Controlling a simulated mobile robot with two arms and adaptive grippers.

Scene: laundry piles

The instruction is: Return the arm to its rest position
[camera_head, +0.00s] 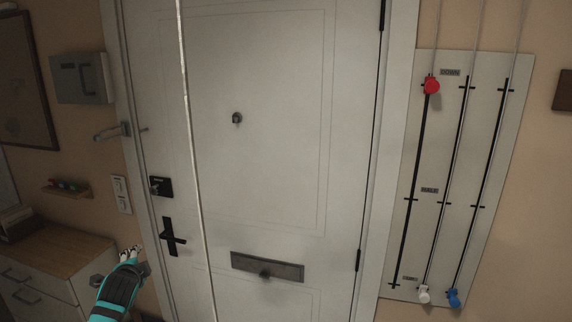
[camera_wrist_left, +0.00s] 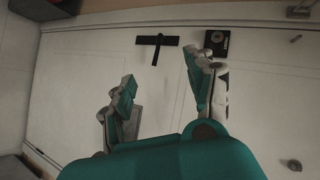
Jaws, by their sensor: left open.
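My left gripper (camera_head: 131,252) reaches in at the lower left of the head view, in front of the door's left side. In the left wrist view its two fingers (camera_wrist_left: 160,90) are spread apart with nothing between them. The black door handle (camera_head: 172,238) is to the right of the gripper and slightly above it in the head view. The handle also shows beyond the fingers in the left wrist view (camera_wrist_left: 157,42), apart from them. My right gripper is not in view.
A white door (camera_head: 285,170) with a letter slot (camera_head: 267,267) fills the middle. A wooden-topped cabinet (camera_head: 60,252) stands at the lower left. A board (camera_head: 455,180) with red, white and blue knobs on vertical tracks hangs at the right. A grey box (camera_head: 82,78) is on the left wall.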

